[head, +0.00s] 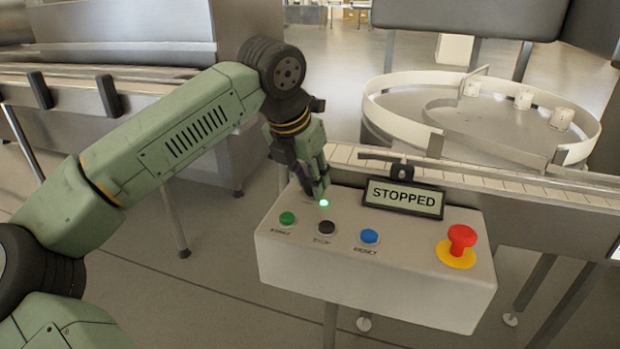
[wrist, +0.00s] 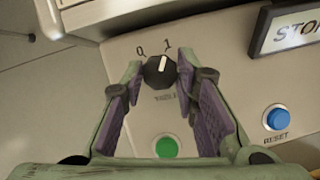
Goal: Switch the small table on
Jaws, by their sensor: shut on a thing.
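The control box (head: 375,270) has a black rotary knob (wrist: 158,73) marked 0 and 1, which is hidden behind my fingers in the head view. The white line on the knob points up towards the 1. My gripper (head: 319,190) reaches down to the back left of the box's top. In the wrist view my gripper (wrist: 160,64) has its fingertips on both sides of the knob, shut on it. A small lamp (head: 323,203) beside the fingers glows green.
The display (head: 404,198) reads STOPPED. In front of my gripper are a green button (head: 287,218), a black button (head: 327,228) and a blue button (head: 369,237). A red emergency button (head: 461,240) sits at the right. A conveyor (head: 500,181) runs behind the box.

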